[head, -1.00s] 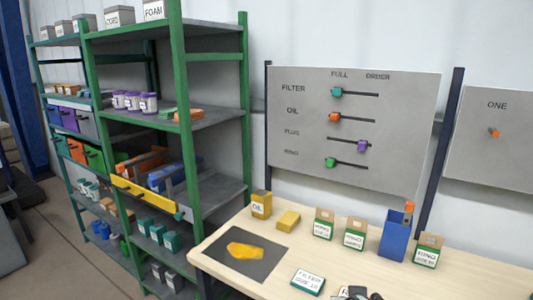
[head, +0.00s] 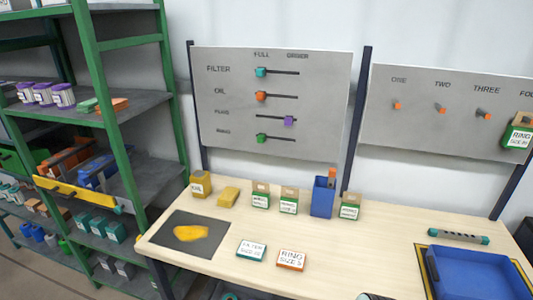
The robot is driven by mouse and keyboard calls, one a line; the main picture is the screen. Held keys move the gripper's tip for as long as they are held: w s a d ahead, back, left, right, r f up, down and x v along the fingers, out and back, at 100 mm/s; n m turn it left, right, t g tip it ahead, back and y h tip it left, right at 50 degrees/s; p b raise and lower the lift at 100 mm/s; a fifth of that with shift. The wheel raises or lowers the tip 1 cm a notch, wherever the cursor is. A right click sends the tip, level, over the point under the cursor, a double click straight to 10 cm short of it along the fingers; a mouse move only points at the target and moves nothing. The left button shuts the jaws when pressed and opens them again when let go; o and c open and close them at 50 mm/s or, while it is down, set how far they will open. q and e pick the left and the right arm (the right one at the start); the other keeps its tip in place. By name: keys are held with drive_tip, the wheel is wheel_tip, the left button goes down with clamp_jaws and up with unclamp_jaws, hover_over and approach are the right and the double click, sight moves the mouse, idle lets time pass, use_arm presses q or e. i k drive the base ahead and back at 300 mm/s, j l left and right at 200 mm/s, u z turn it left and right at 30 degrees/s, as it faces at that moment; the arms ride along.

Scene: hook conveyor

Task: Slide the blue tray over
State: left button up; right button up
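The blue tray (head: 478,248) lies at the lower right of the workbench in the head view. It sits at a yellow-edged dark outline, and its right and near parts run out of the picture. A grey bar with teal ends (head: 458,237) lies just behind it. At the bottom edge a small dark shape (head: 372,296) shows, perhaps part of one of my arms. Neither gripper can be made out, so I cannot see their fingers.
A dark mat (head: 165,243) with a yellow cloth (head: 190,233) lies on the left of the workbench (head: 330,260). A teal-edged filter card (head: 252,250) and an orange-edged ring card (head: 291,260) lie in front. Boxes and a blue bin (head: 322,198) line the back. Green shelving (head: 110,120) stands left.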

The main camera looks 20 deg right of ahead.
sight(456, 273)
drive_tip(key=z, duration=2.3)
drive_tip(key=i+l, duration=0.35)
drive_tip(key=l, duration=0.2)
drive_tip(key=i+u, duration=0.05)
